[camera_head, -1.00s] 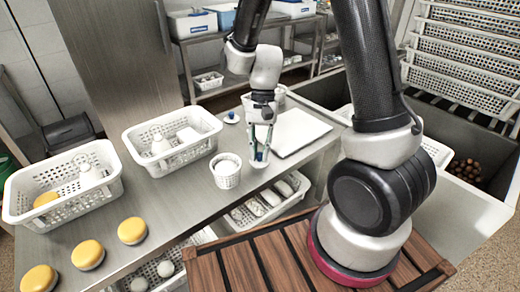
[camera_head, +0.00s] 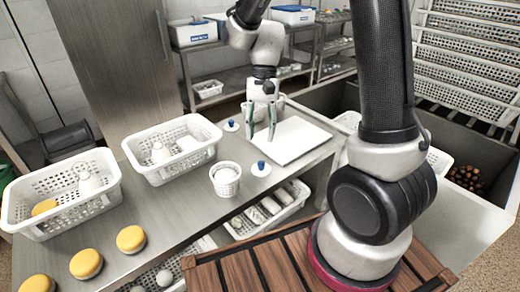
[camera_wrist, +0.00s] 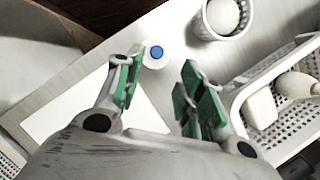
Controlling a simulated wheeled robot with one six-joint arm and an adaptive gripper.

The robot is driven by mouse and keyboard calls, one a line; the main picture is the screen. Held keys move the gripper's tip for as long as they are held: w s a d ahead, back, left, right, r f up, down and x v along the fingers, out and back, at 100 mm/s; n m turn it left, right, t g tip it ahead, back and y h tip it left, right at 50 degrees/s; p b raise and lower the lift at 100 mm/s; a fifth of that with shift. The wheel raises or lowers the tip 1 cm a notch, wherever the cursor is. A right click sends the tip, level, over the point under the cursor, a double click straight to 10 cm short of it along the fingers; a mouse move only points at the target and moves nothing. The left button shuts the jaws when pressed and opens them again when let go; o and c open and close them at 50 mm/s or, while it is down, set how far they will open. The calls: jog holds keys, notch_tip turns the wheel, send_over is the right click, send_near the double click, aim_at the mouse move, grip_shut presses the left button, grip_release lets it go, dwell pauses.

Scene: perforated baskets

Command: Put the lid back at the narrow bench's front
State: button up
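A white round lid with a blue knob (camera_head: 261,168) lies flat near the front edge of the narrow metal bench (camera_head: 180,205), just right of a small perforated cup basket (camera_head: 225,179). The same lid shows in the wrist view (camera_wrist: 157,53), close to the left fingertip in the picture. My gripper (camera_head: 260,137) is open and empty, above the bench and behind this lid; its green-padded fingers are spread apart in the wrist view (camera_wrist: 168,68). A second blue-knobbed lid (camera_head: 231,125) lies farther back, left of the white board.
A white board (camera_head: 294,145) lies right of the lids. Two perforated baskets with white bottles (camera_head: 150,172) (camera_head: 20,213) stand to the left. Yellow round items (camera_head: 86,264) lie along the front left. More baskets sit on the lower shelf.

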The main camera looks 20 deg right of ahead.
jog(key=s+d+r+n+t, duration=0.4)
jog(key=d+r, duration=0.3)
jog(key=r, duration=0.5)
jog(key=s+d+r+n+t+h, duration=0.1)
jog(key=s+d+t, duration=0.1)
jog(key=s, duration=0.3)
jog(key=s+d+r+t+h, duration=0.1)
jog(key=s+d+r+t, duration=0.1)
jog(key=s+d, duration=0.2)
jog(key=shift+s+r+n, duration=0.15)
jog(key=shift+s+n, duration=0.25)
jog(key=shift+s, duration=0.4)
